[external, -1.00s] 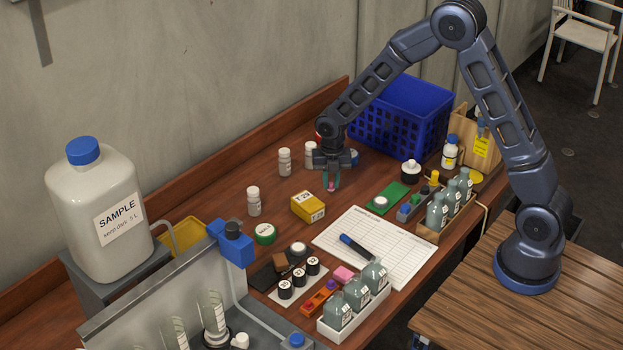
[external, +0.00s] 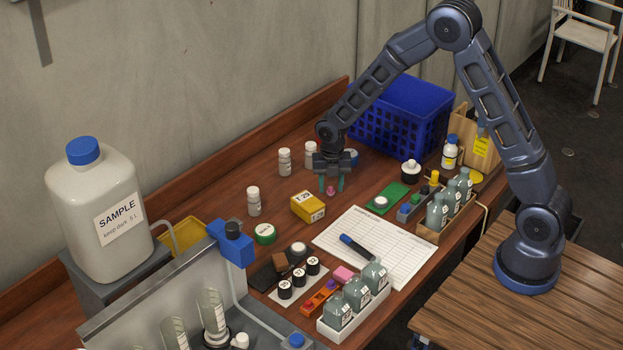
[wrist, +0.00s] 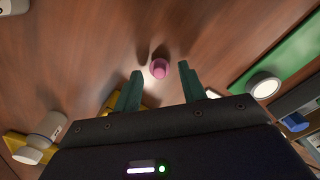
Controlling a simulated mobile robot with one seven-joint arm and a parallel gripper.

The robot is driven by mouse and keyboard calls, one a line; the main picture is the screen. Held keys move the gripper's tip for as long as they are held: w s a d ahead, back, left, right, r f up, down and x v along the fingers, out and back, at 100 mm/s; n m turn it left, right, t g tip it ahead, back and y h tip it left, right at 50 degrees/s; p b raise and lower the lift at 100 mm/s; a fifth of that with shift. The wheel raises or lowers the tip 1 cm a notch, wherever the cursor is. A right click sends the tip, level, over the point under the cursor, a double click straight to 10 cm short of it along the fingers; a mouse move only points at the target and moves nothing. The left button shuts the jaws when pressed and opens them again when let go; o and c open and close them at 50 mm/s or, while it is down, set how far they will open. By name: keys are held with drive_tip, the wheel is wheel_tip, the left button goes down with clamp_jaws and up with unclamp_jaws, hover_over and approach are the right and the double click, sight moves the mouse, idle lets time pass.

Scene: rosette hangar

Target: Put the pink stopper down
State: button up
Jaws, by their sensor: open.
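The pink stopper (external: 331,190) stands on the brown wooden bench top, between the yellow box and the green board. In the wrist view the pink stopper (wrist: 159,68) sits just beyond and between the fingertips, with wood around it. My gripper (external: 332,185) points down over it with its two teal fingers apart. In the wrist view my gripper (wrist: 160,75) is open, with a gap on each side of the stopper. Nothing is held.
A yellow box (external: 308,206) is close on the left, and a green board (external: 386,197) with a white-topped piece lies to the right. White bottles (external: 285,162) stand behind, near a blue crate (external: 402,118). A white sheet (external: 350,260) with a marker lies in front.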

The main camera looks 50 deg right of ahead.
sight(331, 188)
drive_tip(key=s+d+r+m+t, duration=0.1)
drive_tip(key=s+r+m, duration=0.2)
drive_tip(key=r, duration=0.8)
drive_tip(key=s+d+r+m, duration=0.2)
drive_tip(key=s+r, duration=0.2)
drive_tip(key=r, duration=0.6)
drive_tip(key=s+d+r+m+t, duration=0.1)
drive_tip(key=s+d+r+m, duration=0.2)
drive_tip(key=s+r+m, duration=0.55)
drive_tip(key=s+d+r+m+t, duration=0.15)
drive_tip(key=s+r+m, duration=0.35)
drive_tip(key=s, duration=0.7)
drive_tip(key=s+d+m+t, duration=0.1)
drive_tip(key=s+d+m, duration=0.1)
drive_tip(key=s+m, duration=0.6)
drive_tip(key=s, duration=0.3)
drive_tip(key=shift+s+f, duration=0.3)
drive_tip(key=shift+f, duration=0.05)
